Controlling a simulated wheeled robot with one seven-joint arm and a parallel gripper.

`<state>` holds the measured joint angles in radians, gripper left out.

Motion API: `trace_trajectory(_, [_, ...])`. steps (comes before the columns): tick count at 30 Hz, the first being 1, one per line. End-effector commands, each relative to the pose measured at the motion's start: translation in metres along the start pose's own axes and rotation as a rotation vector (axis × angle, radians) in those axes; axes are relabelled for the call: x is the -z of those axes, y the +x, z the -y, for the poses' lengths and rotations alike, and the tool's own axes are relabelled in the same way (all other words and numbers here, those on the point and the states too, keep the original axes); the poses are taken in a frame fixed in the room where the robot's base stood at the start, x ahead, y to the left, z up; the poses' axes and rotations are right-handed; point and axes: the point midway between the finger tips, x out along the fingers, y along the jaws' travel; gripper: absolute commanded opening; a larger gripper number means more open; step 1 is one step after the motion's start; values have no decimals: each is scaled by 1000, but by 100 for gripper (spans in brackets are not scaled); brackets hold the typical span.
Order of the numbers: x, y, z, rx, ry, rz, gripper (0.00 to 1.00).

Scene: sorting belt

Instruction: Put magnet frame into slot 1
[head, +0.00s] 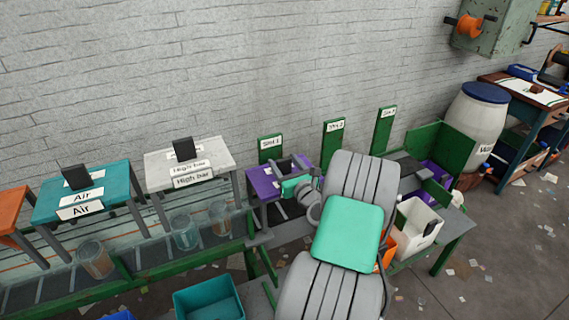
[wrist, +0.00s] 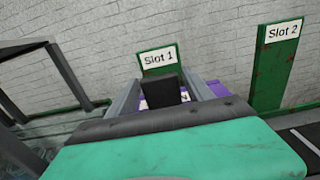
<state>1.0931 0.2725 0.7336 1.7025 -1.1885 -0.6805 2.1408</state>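The magnet frame appears to be the purple-topped, grey-legged stand (head: 262,186) in front of the green Slot 1 board (head: 270,149); its label is not readable. Its black upright handle also shows in the wrist view (wrist: 166,92), with a little purple behind it. My gripper (head: 289,165) is at the purple top. In the wrist view its two grey fingers (wrist: 164,95) stand apart on either side of the handle, with visible gaps. The gripper looks open, and no contact shows. The Slot 1 board also shows in the wrist view (wrist: 159,59). My arm hides the floor of the slot.
A white High bar stand (head: 215,152), a teal Air stand (head: 115,185) and an orange stand (head: 12,212) stand left along the green-railed belt. Slot 2 (head: 333,138) and another slot board (head: 384,130) are to the right. A white bin (head: 418,222) stands beyond my arm.

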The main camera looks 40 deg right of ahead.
Motion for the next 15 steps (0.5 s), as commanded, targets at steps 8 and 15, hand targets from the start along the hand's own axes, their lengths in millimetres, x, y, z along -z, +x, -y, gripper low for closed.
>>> trace_trajectory(8, [0,0,0,0,0,0,69])
trace_trajectory(15, [0,-18,2,4,2,-2,69])
